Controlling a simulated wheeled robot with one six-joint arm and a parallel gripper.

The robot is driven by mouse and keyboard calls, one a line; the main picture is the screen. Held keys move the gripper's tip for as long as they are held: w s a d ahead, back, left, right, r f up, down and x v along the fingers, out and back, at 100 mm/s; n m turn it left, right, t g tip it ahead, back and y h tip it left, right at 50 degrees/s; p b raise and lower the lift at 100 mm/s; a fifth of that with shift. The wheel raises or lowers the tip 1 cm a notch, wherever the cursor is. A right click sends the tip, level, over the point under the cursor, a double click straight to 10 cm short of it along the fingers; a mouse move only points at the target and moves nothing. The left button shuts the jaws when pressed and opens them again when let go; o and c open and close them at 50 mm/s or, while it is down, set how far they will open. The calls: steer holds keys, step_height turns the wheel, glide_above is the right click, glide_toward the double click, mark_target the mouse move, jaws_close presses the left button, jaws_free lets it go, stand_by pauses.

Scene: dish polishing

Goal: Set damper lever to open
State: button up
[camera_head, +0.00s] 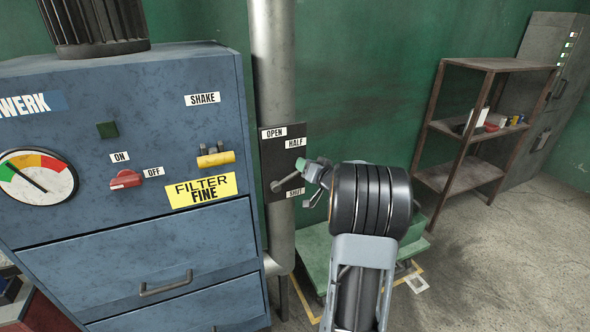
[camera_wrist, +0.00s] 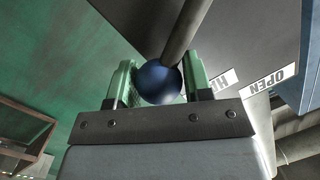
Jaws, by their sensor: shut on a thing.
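The damper lever (camera_head: 289,180) is a grey rod on a dark plate (camera_head: 270,163) fixed to the vertical pipe. The plate carries the labels OPEN at the top, HALF at the upper right and SHUT at the lower right. The rod points right and slightly up, between HALF and SHUT. My gripper (camera_head: 312,172) is at the rod's outer end and hides its tip there. In the wrist view the lever's blue ball knob (camera_wrist: 160,83) sits between the green finger pads of my gripper (camera_wrist: 160,88), which is shut on it. OPEN and HALF labels show beyond it.
The blue filter cabinet (camera_head: 130,240) stands left of the pipe (camera_head: 272,70), with a gauge, a red knob (camera_head: 125,179) and a yellow handle (camera_head: 215,159). A green platform (camera_head: 318,250) stands low behind my arm. A shelf (camera_head: 470,120) is at the right, with open floor before it.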

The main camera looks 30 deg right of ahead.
steer(key=shift+f, duration=0.1)
stand_by(0.3)
steer(key=o, duration=0.9)
steer(key=shift+c, duration=0.2)
steer(key=shift+o, duration=1.4)
steer(key=shift+w, duration=0.1)
steer(key=shift+o, duration=0.6)
steer(key=s+r+b, duration=0.1)
steer(key=s, duration=1.2)
steer(key=shift+s+a+r+b, duration=0.25)
steer(key=shift+s+r+b, duration=0.05)
steer(key=shift+s+b, duration=0.1)
